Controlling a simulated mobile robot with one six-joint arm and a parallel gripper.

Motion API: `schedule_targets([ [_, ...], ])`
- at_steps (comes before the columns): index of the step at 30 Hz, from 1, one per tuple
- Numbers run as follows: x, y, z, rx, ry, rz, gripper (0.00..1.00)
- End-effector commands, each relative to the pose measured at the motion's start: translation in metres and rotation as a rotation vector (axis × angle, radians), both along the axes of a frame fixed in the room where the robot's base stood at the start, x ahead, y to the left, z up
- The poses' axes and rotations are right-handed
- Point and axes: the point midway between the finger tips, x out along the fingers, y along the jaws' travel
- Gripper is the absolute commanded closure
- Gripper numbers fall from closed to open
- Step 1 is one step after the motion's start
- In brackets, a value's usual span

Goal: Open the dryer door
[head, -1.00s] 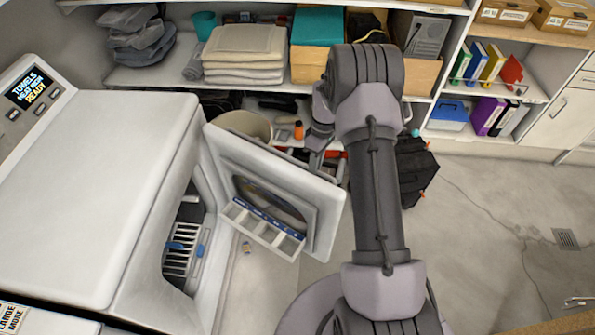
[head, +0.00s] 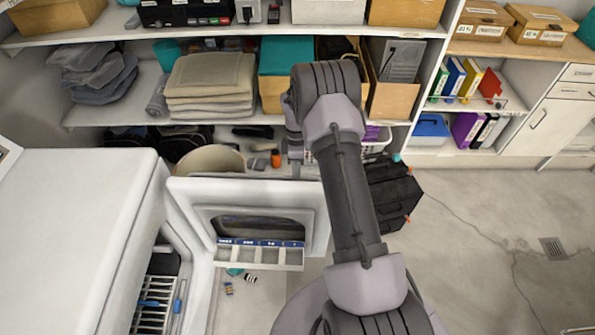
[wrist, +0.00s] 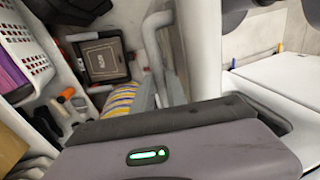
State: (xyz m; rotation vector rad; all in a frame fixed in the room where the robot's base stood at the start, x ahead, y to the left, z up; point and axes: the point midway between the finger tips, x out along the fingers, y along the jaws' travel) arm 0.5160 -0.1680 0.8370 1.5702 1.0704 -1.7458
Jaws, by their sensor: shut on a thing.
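The dryer (head: 75,220) is a white machine at the left of the head view. Its door (head: 180,200) stands wide open, hinged beside the dryer's front opening (head: 158,295). The door's inner face shows a recessed window and a tray strip with blue labels. My gripper (head: 295,168) is at the door's top edge, near its free right corner, shut on the door.
Shelves behind hold folded towels (head: 212,82), boxes and a grey device. A beige bin (head: 208,160) stands behind the door. A black bag (head: 392,195) is on the floor right of my arm. Small items lie on the floor below the door. The floor at right is clear.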

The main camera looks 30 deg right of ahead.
Motion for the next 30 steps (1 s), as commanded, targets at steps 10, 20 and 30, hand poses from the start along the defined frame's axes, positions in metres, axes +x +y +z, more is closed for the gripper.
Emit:
schedule_targets([
  [10,0.000,0.003,-0.001,0.003,0.001,0.001,0.69],
  [20,0.000,0.001,0.000,0.001,0.000,0.000,0.61],
  [30,0.015,-0.008,0.087,-0.001,-0.004,-0.001,0.61],
])
